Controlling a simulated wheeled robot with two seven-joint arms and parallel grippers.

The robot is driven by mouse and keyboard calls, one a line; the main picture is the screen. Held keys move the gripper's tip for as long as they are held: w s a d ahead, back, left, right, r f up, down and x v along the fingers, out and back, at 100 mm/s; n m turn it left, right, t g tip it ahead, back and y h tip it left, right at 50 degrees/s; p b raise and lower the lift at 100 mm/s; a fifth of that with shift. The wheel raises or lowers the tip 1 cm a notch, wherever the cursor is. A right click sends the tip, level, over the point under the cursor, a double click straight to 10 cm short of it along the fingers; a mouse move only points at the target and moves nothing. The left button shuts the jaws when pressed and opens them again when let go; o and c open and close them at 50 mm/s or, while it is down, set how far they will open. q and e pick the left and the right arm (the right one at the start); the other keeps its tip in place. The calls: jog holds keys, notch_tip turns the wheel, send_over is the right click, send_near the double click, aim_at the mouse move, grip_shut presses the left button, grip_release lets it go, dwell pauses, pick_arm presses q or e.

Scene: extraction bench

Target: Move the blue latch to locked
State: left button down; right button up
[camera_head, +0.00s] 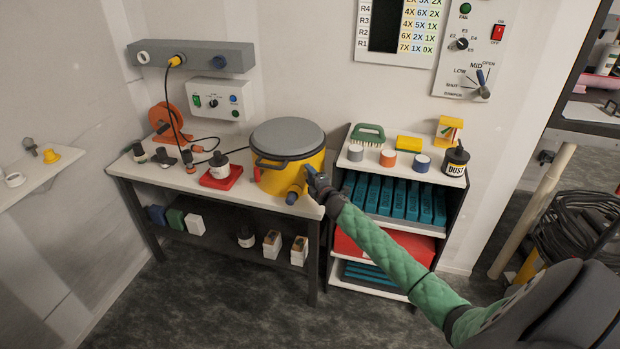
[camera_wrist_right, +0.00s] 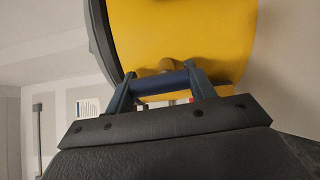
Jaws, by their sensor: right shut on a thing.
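The yellow drum (camera_head: 285,178) with a grey lid (camera_head: 288,138) stands at the right end of the white bench. My right gripper (camera_head: 312,178) is at the drum's right side, below the lid's edge. In the right wrist view its two fingers are shut on the dark blue latch (camera_wrist_right: 160,84), a short bar lying across between them in front of the yellow drum wall (camera_wrist_right: 185,40). In the head view the gripper hides most of the latch, so I cannot tell its setting. My left gripper is out of view.
A yellow spout with a blue end (camera_head: 292,198) juts from the drum's lower front. A red tray (camera_head: 221,178) with a dark bottle is left of the drum. The floor in front is clear.

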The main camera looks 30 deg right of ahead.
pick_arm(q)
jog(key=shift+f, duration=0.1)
pick_arm(e)
jog(key=shift+d+m, duration=0.1)
jog(key=shift+m, duration=0.3)
jog(key=o, duration=1)
pick_arm(q)
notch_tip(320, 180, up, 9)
jog(key=b, duration=0.2)
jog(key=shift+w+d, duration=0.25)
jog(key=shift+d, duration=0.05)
pick_arm(e)
jog(key=shift+s+a, duration=0.15)
jog(key=shift+s, duration=1.8)
jog(key=shift+s+a, duration=0.1)
jog(key=shift+s, duration=1.85)
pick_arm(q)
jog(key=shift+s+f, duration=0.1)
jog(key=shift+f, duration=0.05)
